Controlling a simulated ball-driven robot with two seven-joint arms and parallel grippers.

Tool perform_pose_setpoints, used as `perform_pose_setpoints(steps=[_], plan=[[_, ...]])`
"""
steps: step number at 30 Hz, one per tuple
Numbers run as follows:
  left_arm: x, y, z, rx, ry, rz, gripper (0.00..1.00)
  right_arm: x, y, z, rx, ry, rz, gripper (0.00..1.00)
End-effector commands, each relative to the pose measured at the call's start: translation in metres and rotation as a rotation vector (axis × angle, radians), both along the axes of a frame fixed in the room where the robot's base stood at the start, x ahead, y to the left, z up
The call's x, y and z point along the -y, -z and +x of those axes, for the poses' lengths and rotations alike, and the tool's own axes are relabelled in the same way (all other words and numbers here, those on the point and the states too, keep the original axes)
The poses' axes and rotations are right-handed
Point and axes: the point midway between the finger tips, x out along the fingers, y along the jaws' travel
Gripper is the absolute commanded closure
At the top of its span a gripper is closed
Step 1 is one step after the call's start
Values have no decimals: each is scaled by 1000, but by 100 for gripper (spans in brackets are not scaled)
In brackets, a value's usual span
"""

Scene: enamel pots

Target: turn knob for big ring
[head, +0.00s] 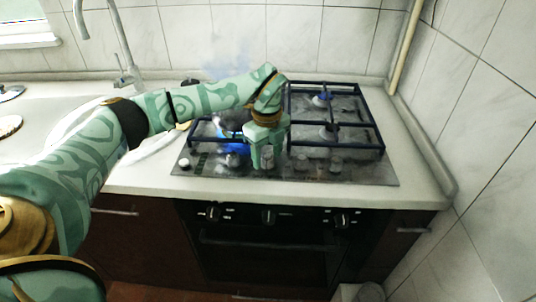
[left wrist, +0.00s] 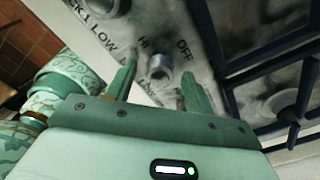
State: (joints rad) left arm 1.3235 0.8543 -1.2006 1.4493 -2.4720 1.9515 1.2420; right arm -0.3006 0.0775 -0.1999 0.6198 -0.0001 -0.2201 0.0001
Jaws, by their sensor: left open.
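The gas hob (head: 345,176) has a row of knobs along its front edge. My left gripper (head: 266,164) points down at the middle of this row, open, with a knob (head: 267,155) between its fingers. In the left wrist view, the open fingers (left wrist: 158,70) stand on either side of a grey knob (left wrist: 160,84); I cannot tell whether they touch it. The panel beside it reads LOW, HI and OFF. A large burner with a blue flame (head: 233,140) is at the left of the hob, partly hidden by my arm. My right gripper is out of view.
Another knob (left wrist: 110,8) is near the left wrist. The oven (head: 270,250) is below. Tiled walls stand behind and at right; a tap (head: 125,55) is at left.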

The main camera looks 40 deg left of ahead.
Motion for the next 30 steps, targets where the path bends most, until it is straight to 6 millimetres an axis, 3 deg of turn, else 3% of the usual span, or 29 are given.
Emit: perform_pose_setpoints(steps=[5,10,11,20,30], plan=[[0,0,0,0,0,0,47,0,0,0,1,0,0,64],[0,0,0,0,0,0,89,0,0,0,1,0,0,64],[0,0,0,0,0,0,92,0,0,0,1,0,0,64],[1,-2,0,0,25,-1,92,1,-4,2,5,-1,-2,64],[1,-7,0,3,217,-1,92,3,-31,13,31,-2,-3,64]])
